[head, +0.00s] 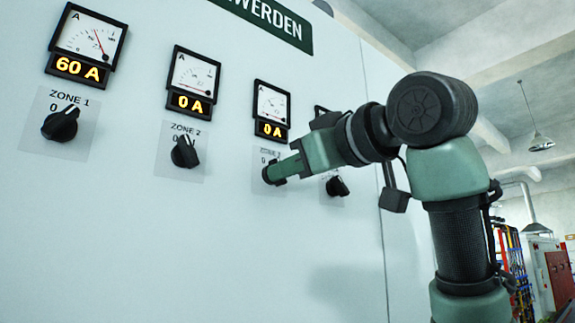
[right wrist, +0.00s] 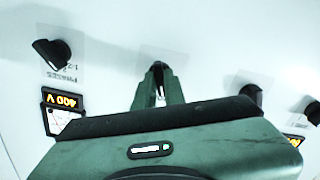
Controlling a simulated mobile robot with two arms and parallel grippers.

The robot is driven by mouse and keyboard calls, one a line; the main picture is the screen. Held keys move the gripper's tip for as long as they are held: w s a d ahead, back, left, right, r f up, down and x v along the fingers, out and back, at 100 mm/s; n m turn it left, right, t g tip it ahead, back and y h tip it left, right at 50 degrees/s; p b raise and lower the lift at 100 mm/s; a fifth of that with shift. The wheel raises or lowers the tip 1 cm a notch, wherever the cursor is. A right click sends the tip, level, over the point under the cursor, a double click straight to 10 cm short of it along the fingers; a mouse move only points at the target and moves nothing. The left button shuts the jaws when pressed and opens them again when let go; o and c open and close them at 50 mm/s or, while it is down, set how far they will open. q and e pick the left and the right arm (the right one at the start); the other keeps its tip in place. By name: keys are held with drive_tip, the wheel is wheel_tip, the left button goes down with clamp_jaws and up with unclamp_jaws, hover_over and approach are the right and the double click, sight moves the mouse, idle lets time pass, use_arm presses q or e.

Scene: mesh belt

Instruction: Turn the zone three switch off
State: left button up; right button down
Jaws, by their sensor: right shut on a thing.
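My right gripper (head: 272,173) reaches the panel at the zone 3 plate (head: 262,154), below the third meter. It is shut on the zone three switch, which the fingers almost wholly hide, so its pointing direction cannot be told. The zone 3 display (head: 270,129) reads 0 A. In the right wrist view, the gripper's fingers (right wrist: 158,82) are close together against the panel. My left gripper is not in view.
The zone 1 switch (head: 60,124) sits at the left under a 60 A display (head: 77,67). The zone 2 switch (head: 185,152) sits under a 0 A display (head: 190,103). Another black knob (head: 337,186) is close on the right. In the right wrist view, the phases knob (right wrist: 51,53) is at left.

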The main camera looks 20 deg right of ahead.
drive_tip(key=shift+n, duration=0.6)
drive_tip(key=c, duration=1.5)
unclamp_jaws()
drive_tip(key=b+v, duration=0.2)
drive_tip(key=v, duration=0.5)
drive_tip(key=shift+s+d, duration=0.15)
drive_tip(key=shift+s, duration=0.15)
